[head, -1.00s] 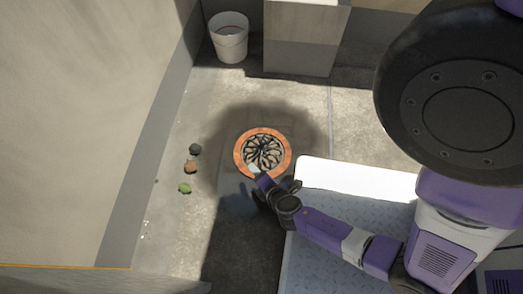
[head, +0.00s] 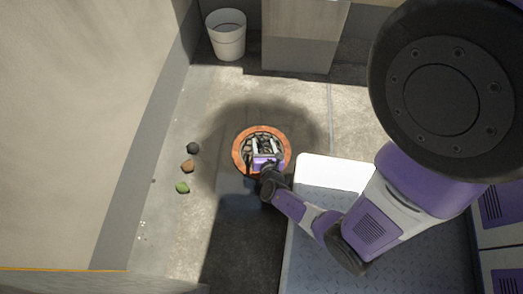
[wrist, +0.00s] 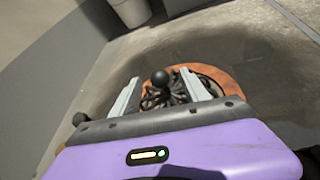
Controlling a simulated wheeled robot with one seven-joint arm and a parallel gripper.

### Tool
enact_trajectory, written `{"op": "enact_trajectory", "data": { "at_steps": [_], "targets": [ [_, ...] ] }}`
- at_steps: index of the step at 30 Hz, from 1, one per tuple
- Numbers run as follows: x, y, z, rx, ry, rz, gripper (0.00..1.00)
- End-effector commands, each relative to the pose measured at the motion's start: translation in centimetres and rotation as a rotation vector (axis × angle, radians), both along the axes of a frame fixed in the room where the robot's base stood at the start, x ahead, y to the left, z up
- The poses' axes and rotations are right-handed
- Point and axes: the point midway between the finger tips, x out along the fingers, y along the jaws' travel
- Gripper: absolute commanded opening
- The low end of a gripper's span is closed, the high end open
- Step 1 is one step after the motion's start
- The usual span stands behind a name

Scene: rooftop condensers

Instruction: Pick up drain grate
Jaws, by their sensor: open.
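The drain grate (wrist: 166,97) is a dark, round grate with curved bars and a round black knob (wrist: 160,78) standing up at its middle. It sits inside an orange-brown ring (head: 239,150) set in the floor. In the head view my gripper (head: 264,147) is over the ring and hides most of the grate. In the wrist view my gripper (wrist: 165,93) is open, with one pale finger on each side of the knob and nothing held. I cannot tell exactly how high the fingertips are above the grate.
A dark stone (head: 193,148), a brown one (head: 188,166) and a green one (head: 182,187) lie left of the ring. A white bucket (head: 227,40) stands at the back beside a grey block (head: 300,40). A wall runs along the left.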

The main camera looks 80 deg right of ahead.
Motion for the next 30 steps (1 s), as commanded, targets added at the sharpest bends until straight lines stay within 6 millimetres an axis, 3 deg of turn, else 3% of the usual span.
{"op": "enact_trajectory", "data": {
  "at_steps": [1,6,15,23,30],
  "targets": [
    [0.3,-0.6,-0.8,-0.001,-0.002,-0.004,0.53],
    [0.9,-2.2,-1.3,-0.001,-0.001,-0.003,0.53],
    [1.0,-2.5,-1.3,0.001,-0.001,0.001,0.53],
    [1.0,-2.5,-1.3,0.002,-0.002,0.000,0.02],
    [1.0,-2.5,-1.3,0.002,-0.001,-0.001,0.00]
  ]
}}
